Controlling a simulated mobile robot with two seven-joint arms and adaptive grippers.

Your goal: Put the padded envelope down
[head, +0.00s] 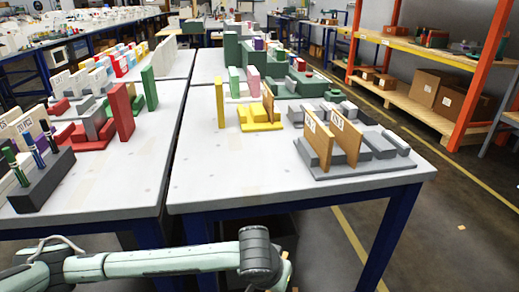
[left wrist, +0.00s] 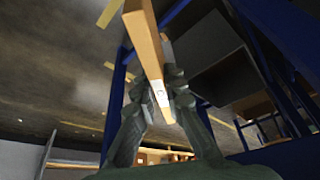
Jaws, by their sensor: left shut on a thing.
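My left gripper (left wrist: 165,105) shows in the left wrist view, with its dark fingers shut on a flat tan-orange slab. This appears to be the padded envelope (left wrist: 143,35), seen nearly edge-on with a pale edge and a small mark near the fingers. In the head view my left arm runs along the bottom, below the near table edge; its gripper and the held envelope cannot be made out there. Two similar tan upright pieces with white labels (head: 318,140) stand in a grey slotted base (head: 365,168) on the right table. My right gripper is not in view.
The right table (head: 230,180) has clear white surface at its near left. A yellow holder (head: 258,125) stands behind. The left table holds a dark pen rack (head: 42,185) and red holders. An orange-framed shelf (head: 480,80) stands right.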

